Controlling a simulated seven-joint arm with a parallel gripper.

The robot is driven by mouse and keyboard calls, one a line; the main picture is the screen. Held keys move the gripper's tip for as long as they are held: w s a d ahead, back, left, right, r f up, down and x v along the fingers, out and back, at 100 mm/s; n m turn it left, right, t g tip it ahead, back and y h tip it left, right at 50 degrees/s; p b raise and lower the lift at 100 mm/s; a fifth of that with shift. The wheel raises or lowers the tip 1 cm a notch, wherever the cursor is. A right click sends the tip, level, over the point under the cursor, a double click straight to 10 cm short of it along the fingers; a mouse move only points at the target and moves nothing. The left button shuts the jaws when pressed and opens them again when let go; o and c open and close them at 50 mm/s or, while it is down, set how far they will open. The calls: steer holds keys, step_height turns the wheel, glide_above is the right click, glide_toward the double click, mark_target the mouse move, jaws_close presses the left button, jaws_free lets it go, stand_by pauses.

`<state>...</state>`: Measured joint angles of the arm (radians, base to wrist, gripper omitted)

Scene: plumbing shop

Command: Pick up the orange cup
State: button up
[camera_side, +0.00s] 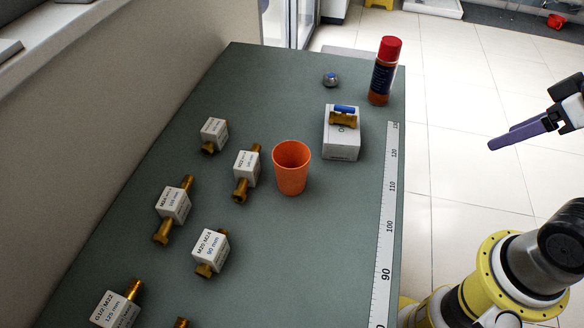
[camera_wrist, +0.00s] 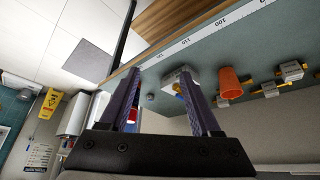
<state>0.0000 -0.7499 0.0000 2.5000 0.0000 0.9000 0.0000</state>
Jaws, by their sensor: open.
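The orange cup (camera_side: 292,168) stands upright with its open mouth up, near the middle of the grey-green table (camera_side: 300,250). It also shows in the wrist view (camera_wrist: 230,82), to the right of my fingers. My gripper (camera_side: 491,146) is at the right edge of the side view, off the table's right side and well apart from the cup. In the wrist view my gripper (camera_wrist: 163,88) shows two dark purple fingers spread apart, with nothing held between them.
A white box with a brass valve (camera_side: 342,134) stands right of and behind the cup. A red-capped can (camera_side: 384,72) stands at the far right corner. Labelled brass fittings (camera_side: 246,172) lie left of the cup. A ruler strip (camera_side: 387,220) runs along the right edge.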

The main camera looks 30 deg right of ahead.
steer(key=shift+o, duration=0.2)
stand_by(0.3)
steer(key=o, duration=0.5)
steer(key=shift+o, duration=0.2)
steer(key=shift+w, duration=0.1)
steer(key=w+a+r+t, duration=0.1)
steer(key=w+a+r, duration=0.25)
steer(key=w, duration=0.45)
steer(key=w+a+r+t, duration=0.1)
steer(key=w+a+r, duration=0.1)
steer(key=w+a, duration=0.35)
steer(key=w+a+f+n+g+y, duration=0.1)
steer(key=w+a+f+n, duration=0.1)
steer(key=a+f, duration=0.35)
steer(key=w+a+f+n+g+y, duration=0.1)
steer(key=w+a+f+n+y, duration=0.15)
steer(key=a, duration=0.65)
glide_toward(291, 156)
steer(key=shift+h, duration=0.45)
steer(key=a+f, duration=0.1)
steer(key=w+a+f, duration=0.1)
steer(key=a+f, duration=0.1)
steer(key=w+a+f, duration=0.1)
steer(key=shift+a+f, duration=0.25)
steer(key=shift+f, duration=0.15)
